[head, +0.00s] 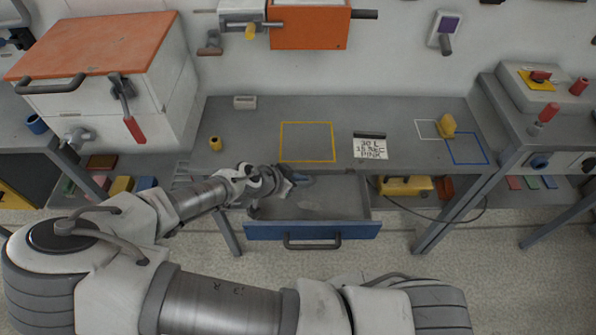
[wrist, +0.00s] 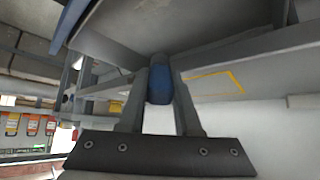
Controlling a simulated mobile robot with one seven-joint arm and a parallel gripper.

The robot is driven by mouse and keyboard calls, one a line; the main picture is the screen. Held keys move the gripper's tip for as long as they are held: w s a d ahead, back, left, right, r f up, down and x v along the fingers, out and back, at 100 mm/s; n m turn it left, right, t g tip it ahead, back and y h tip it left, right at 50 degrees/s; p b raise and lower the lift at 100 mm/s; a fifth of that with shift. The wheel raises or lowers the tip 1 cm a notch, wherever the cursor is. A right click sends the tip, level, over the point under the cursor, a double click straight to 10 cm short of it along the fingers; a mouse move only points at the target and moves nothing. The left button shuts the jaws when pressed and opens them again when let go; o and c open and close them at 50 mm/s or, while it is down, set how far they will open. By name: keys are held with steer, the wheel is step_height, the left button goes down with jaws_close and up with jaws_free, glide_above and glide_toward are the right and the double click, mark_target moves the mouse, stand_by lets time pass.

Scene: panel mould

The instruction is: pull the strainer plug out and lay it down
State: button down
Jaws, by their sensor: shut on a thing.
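My gripper (head: 288,174) is over the open drawer, just in front of the table's front edge. In the wrist view my gripper (wrist: 164,72) is shut on a blue rounded piece (wrist: 159,88), which looks like the strainer plug. In the head view a bit of blue (head: 304,179) shows at the fingertips. The far end of the piece is hidden, so I cannot tell whether it touches anything beyond the fingers.
The blue-fronted drawer (head: 312,231) stands open below the table. On the grey table (head: 250,135) are a yellow outlined square (head: 307,142), a lettered card (head: 370,148), a yellow block (head: 448,125) by white and blue outlines, and a small yellow cylinder (head: 215,143). Much of the tabletop is clear.

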steer(key=shift+f+b, duration=3.6)
steer(key=shift+f, duration=0.65)
steer(key=c, duration=0.5)
jaws_free()
steer(key=shift+r, duration=0.15)
